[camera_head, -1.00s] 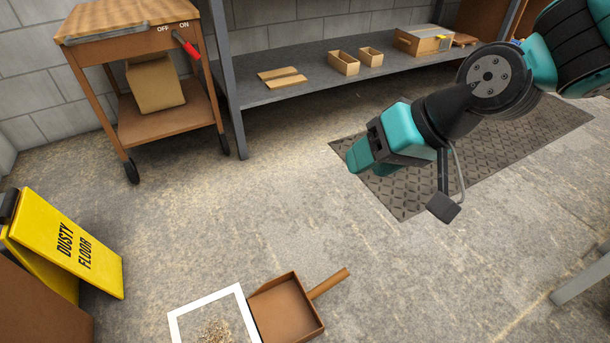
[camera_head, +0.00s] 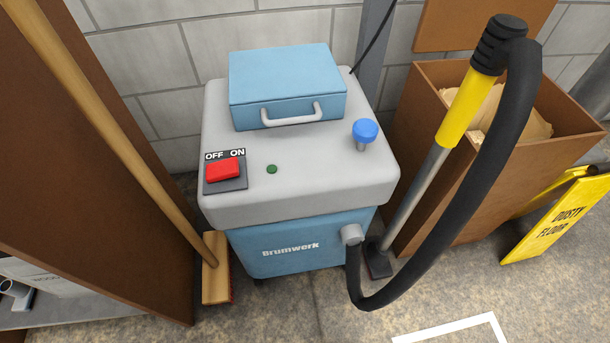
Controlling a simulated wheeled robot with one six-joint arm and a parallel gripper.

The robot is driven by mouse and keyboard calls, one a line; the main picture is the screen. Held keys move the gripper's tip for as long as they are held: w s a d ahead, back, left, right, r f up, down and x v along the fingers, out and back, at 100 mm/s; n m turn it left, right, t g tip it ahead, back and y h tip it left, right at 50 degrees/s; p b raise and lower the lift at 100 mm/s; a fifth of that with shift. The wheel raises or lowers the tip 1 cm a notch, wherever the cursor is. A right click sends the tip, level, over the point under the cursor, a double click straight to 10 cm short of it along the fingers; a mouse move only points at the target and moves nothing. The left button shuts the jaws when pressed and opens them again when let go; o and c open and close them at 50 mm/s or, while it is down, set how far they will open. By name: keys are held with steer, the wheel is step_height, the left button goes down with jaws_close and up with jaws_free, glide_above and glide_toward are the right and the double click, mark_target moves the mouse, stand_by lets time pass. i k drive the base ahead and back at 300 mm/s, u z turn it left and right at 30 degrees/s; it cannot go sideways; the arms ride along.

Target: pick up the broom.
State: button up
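The broom has a long light-wood handle (camera_head: 120,135) that slants from the top left down to the floor. Its wooden head (camera_head: 216,283) stands on the floor, with a thin reddish strip along its right edge. The broom is between a tall brown panel (camera_head: 90,170) on the left and a blue and grey Brumwerk machine (camera_head: 290,245) on the right. The top of the handle runs out of the picture. My gripper is not in view.
The machine carries a blue case (camera_head: 285,85) and a red switch (camera_head: 222,169). A vacuum wand with a black hose (camera_head: 490,180) stands to its right, before a brown bin (camera_head: 430,110). A yellow "dusty floor" sign (camera_head: 562,220) is at the right. Some floor shows in front.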

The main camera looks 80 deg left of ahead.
mark_target(215, 249)
steer(key=u, duration=1.2)
steer(key=k, duration=0.2)
steer(key=u, duration=1.8)
